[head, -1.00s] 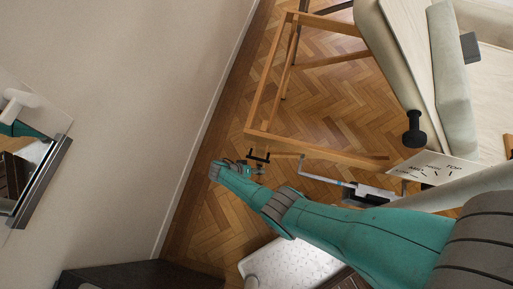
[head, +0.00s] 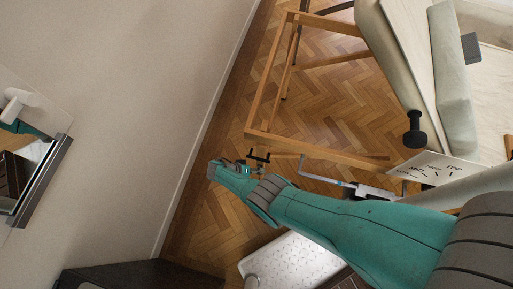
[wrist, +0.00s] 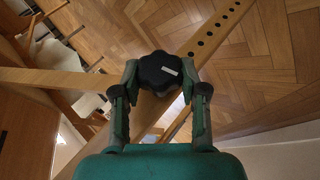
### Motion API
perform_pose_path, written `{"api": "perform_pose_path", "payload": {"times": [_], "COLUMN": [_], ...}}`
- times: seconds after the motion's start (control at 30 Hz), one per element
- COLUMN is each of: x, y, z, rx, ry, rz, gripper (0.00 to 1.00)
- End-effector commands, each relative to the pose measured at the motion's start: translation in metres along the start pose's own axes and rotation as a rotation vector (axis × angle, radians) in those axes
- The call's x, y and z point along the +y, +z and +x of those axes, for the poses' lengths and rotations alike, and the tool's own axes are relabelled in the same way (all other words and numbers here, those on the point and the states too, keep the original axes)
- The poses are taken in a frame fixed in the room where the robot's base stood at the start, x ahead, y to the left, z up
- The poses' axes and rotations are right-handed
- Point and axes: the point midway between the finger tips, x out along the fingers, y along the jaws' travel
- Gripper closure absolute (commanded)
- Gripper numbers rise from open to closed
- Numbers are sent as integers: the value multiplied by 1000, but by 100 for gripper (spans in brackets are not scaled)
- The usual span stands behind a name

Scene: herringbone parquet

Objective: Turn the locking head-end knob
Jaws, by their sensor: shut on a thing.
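The black lobed knob (wrist: 158,72) with a small white label sits at the wooden bar with a row of holes (wrist: 215,28) in the wrist view. My gripper (wrist: 160,84) has one finger on each side of the knob and is shut on it. In the head view my gripper (head: 250,166) is at the near corner of the wooden frame (head: 262,132), at the end of my teal arm. The knob cannot be made out clearly there. Its underside and stem are hidden.
A second black knob (head: 414,128) is on the pale padded furniture at the right. A pale wall (head: 130,120) stands at left. Parquet (head: 340,100) shows inside the frame.

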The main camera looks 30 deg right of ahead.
Motion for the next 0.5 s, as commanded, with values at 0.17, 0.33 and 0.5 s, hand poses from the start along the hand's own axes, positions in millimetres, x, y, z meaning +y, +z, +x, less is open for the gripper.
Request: {"api": "perform_pose_path", "payload": {"times": [0.17, 0.33, 0.5], "x": [0, 0, 0], "y": [1, 0, 0], "z": [1, 1, -1], "rx": [-1, 0, 0], "ry": [0, 0, -1], "rz": [-1, 0, 0], "gripper": [32, 32, 32]}}
